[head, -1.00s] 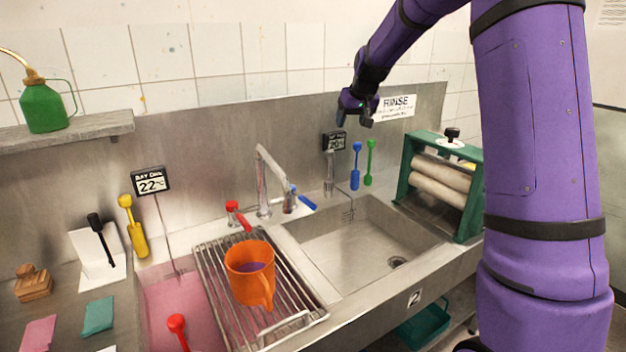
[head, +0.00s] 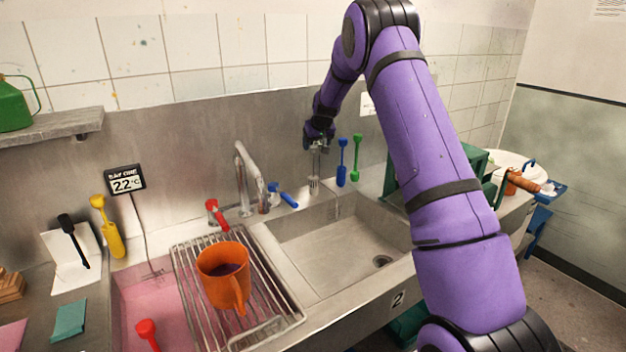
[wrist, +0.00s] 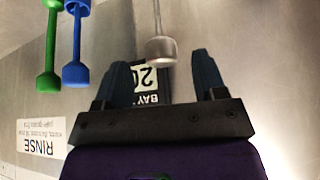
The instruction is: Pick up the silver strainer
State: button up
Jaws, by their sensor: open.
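The silver strainer (head: 314,168) stands upright against the steel back wall behind the sink, left of a blue tool and a green tool. In the wrist view, the thin shaft and rounded metal end of the strainer (wrist: 162,50) show between my two dark fingertips. My gripper (head: 319,146) is at its upper end, with the fingers apart. I cannot tell whether either finger touches it. The gripper and wrist hide its top in the head view.
A small "20" sign (wrist: 150,80) is behind the fingers. The sink (head: 335,245) is empty; the tap (head: 248,180) stands left. An orange mug (head: 222,275) sits on the rack.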

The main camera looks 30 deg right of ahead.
aim_at(314, 146)
jog(key=shift+x, duration=2.7)
jog(key=shift+w+r, duration=0.1)
grip_shut()
